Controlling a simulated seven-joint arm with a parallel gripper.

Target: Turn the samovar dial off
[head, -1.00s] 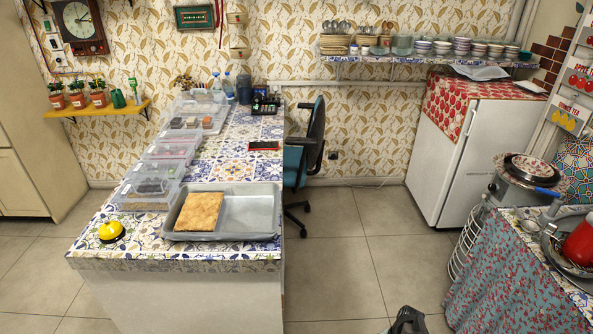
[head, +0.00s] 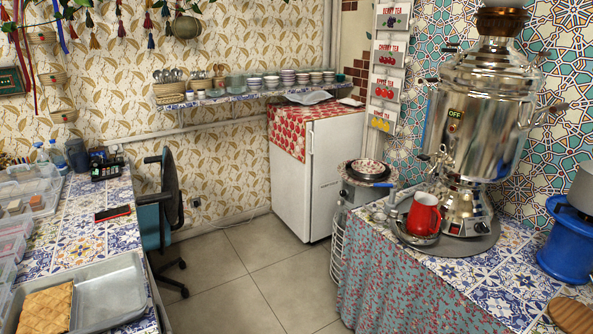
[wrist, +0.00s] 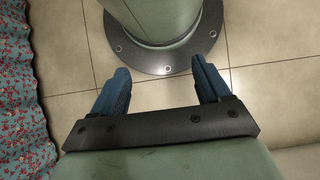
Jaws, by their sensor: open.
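The samovar (head: 485,110) is a tall, shiny silver urn at the right of the head view. It stands upright on a round grey tray (head: 483,243) on the tiled counter. A small black label reading OFF (head: 455,113) is on its body, with a small reddish-orange spot just below. Dark, small parts show on its base, but I cannot tell which is the dial or how it is set. My gripper (wrist: 161,68) shows only in the wrist view. Its blue fingers are apart and empty, over the floor and away from the samovar.
A red mug (head: 424,214) sits in a metal bowl (head: 413,236) in front of the samovar. A blue container (head: 568,240) stands to its right. The counter has a floral cloth (head: 390,285) down its front. A white fridge (head: 310,175) is behind. Tiled floor (head: 255,285) is clear between the counters.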

